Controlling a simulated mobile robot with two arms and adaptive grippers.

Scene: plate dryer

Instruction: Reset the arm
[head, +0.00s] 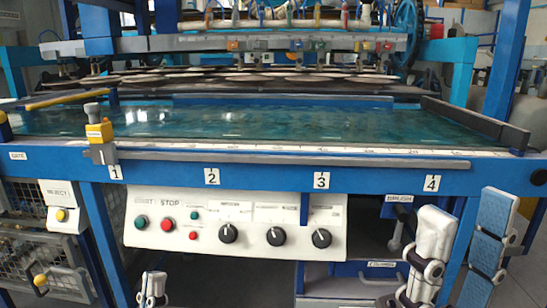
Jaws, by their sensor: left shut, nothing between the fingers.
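My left gripper (152,284) shows at the bottom edge, left of centre, in the head view. Its two pale fingers with dark joints point up, close together, with nothing seen between them. My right gripper (459,235) is large at the lower right. Its pale left finger and bluish right finger stand well apart, with no object seen between them. Both grippers are in front of the blue plate dryer (257,178) and below its bed. The arms behind the grippers are out of view.
The white control panel (150,233) has buttons and several black knobs. A wet-looking teal bed (270,122) lies above the blue front rail. A yellow-and-grey fitting (99,133) sticks up at the left. Wire cages (45,255) stand at lower left. A blue drawer unit (350,285) is below.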

